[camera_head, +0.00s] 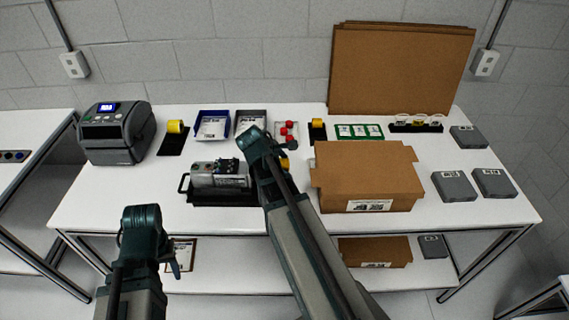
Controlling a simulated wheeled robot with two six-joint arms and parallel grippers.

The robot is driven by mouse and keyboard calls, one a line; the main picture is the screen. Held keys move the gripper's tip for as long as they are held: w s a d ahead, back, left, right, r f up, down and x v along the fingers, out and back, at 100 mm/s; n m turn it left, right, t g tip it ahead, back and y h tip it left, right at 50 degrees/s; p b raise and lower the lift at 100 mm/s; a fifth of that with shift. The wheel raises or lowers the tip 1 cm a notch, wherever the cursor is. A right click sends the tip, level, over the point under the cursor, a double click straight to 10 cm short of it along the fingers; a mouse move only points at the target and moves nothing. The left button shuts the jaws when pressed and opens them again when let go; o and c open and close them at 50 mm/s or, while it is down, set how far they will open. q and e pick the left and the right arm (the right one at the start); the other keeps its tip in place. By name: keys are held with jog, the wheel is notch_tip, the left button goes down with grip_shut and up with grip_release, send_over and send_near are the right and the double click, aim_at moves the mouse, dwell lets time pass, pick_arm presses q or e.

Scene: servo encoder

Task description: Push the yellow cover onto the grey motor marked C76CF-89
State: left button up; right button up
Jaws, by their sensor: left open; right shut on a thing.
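The grey motor (220,178) lies on a black tray with handles (182,186) on the white table; its marking is too small to read. My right gripper (284,152) is beside the motor's right end, mostly hidden by its own wrist. A bit of yellow, likely the yellow cover (286,164), shows at this gripper, which is shut on it. I cannot tell whether the cover touches the motor. My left gripper (172,263) is open, in front of the table's front edge, away from the motor.
A large cardboard box (366,170) stands close to the right of my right arm. A label printer (116,134) is at the left. Blue (212,126) and grey (250,121) bins stand behind the motor. Grey flat boxes (454,187) lie at the right.

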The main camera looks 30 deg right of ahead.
jog(key=a+f+b, duration=0.1)
jog(key=w+a+f+b, duration=0.1)
jog(key=f, duration=0.1)
jog(key=a+f+b, duration=0.1)
jog(key=b, duration=0.1)
jog(key=shift+w+f, duration=0.25)
jog(key=shift+w, duration=0.15)
dwell(0.5)
jog(key=shift+w+a, duration=0.55)
jog(key=shift+a, duration=0.3)
jog(key=shift+w+a, duration=0.5)
jog(key=shift+a, duration=0.35)
dwell(4.9)
